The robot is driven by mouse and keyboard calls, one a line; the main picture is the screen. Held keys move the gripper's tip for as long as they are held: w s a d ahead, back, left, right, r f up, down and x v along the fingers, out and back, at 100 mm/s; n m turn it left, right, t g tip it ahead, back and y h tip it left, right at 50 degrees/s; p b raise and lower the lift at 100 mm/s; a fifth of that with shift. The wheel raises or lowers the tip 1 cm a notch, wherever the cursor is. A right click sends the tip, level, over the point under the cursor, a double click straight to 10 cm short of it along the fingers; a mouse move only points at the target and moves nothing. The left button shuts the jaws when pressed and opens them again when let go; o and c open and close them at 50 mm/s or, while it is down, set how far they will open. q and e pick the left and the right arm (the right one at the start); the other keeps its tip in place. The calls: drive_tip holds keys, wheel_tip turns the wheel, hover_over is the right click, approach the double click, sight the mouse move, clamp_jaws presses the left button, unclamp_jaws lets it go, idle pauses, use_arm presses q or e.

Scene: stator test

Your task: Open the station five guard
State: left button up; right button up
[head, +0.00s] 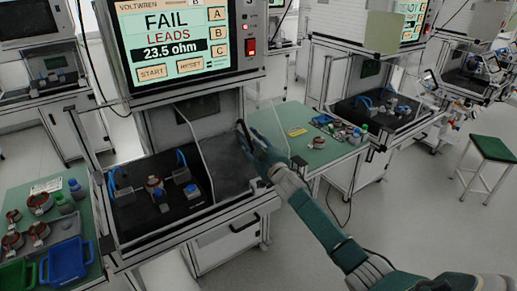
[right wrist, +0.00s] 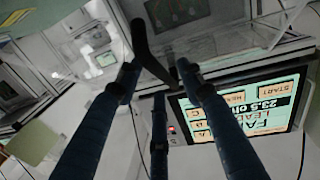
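The test station stands left of centre in the head view. Its guard (head: 226,165) shows as a see-through panel with a thin frame at the right side of the dark test bed (head: 150,218). The guard's dark bar handle (head: 243,130) is at its right edge, and it also shows in the right wrist view (right wrist: 143,42). My right gripper (head: 252,147) is at this handle, with its fingers (right wrist: 158,78) spread apart and the bar between or just ahead of their tips. Contact cannot be told. My left gripper is not in view.
The station screen (head: 172,42) reads FAIL, LEADS, 23.5 ohm. A wound part (head: 154,184) and blue-tipped clamps stand on the bed. Green side tables (head: 292,120) carry small parts and bottles. Blue (head: 66,261) and green bins stand at lower left. Floor is free at right, beside a green stool (head: 491,148).

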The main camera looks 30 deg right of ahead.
drive_tip(key=s+a, duration=0.1)
drive_tip(key=s, duration=1)
drive_tip(key=shift+a, duration=0.1)
drive_tip(key=s+a+f+g+b, duration=0.1)
drive_tip(key=s+f+g, duration=0.3)
drive_tip(key=f, duration=1)
drive_tip(key=s+a+f+g, duration=0.15)
drive_tip(key=s+f, duration=0.45)
drive_tip(key=f, duration=0.7)
drive_tip(key=s+a+f+g+b, duration=0.15)
drive_tip(key=s+f, duration=0.35)
drive_tip(key=f, duration=0.9)
drive_tip(key=s+a+f+g, duration=0.3)
drive_tip(key=s+f, duration=0.5)
drive_tip(key=s, duration=0.6)
drive_tip(key=s+a+f+n+g+y+b, duration=0.1)
drive_tip(key=s+a+f+g, duration=0.2)
drive_tip(key=s+f, duration=0.6)
drive_tip(key=s+a+f+n+g+y, duration=0.1)
drive_tip(key=s+a+f+g, duration=0.2)
drive_tip(key=s, duration=1.6)
drive_tip(key=a+f, duration=0.4)
drive_tip(key=f, duration=0.2)
drive_tip(key=shift+s+g+b, duration=0.3)
drive_tip(key=shift+s+g, duration=0.1)
